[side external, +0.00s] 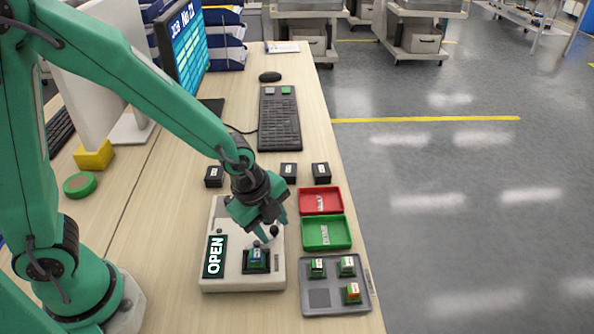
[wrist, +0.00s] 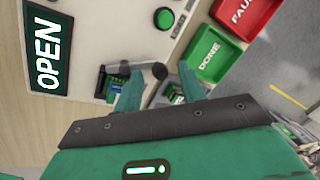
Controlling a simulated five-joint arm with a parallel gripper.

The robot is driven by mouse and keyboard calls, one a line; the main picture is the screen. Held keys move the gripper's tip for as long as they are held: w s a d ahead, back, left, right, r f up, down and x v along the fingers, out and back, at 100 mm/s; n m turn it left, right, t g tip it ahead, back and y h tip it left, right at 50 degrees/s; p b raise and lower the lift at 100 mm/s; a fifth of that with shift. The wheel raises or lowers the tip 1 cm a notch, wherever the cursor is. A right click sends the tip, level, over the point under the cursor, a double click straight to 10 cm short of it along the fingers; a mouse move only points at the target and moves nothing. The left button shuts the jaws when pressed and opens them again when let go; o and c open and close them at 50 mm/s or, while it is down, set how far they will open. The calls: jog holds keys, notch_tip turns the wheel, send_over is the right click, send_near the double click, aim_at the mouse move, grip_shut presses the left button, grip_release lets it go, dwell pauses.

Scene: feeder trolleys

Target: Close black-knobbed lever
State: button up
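The test fixture (side external: 225,280) is a pale box on the bench with a dark display reading OPEN (side external: 214,256). A small module (side external: 257,258) with a blue-green label sits in its dark socket; the wrist view shows it partly hidden behind a finger. The lever's black knob (side external: 274,231) is by my fingertips. In the wrist view the round black knob (wrist: 160,71) appears between my two green fingers, with gaps on both sides. My gripper (side external: 272,227) is open above the fixture, pointing down; it also shows in the wrist view (wrist: 160,85). The lever's arm is mostly hidden.
A red tray (side external: 337,195) and a green DONE tray (side external: 345,233) stand right of the fixture. A grey rack (side external: 318,306) with several modules is in front. Small black blocks (side external: 288,170) and a keyboard (side external: 298,120) lie behind. A green button (wrist: 164,18) is on the fixture.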

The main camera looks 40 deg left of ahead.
jog(key=shift+r, duration=0.15)
jog(key=v, duration=0.7)
jog(key=shift+r, duration=0.25)
dwell(0.6)
jog(key=m, duration=0.2)
jog(key=w+m+g, duration=0.1)
jog(key=m, duration=0.2)
jog(key=shift+w+y, duration=0.1)
jog(key=shift+y, duration=0.2)
jog(key=shift+f, duration=0.1)
jog(key=shift+w+d+f, duration=0.1)
jog(key=shift+w+f, duration=0.05)
jog(key=shift+f, duration=1.1)
jog(key=shift+w+d+f, duration=0.1)
jog(key=shift+w+f, duration=0.05)
jog(key=shift+f, duration=1.05)
jog(key=shift+w+d+f, duration=0.1)
jog(key=shift+w+f, duration=0.05)
jog(key=shift+f, duration=1.1)
grip_shut()
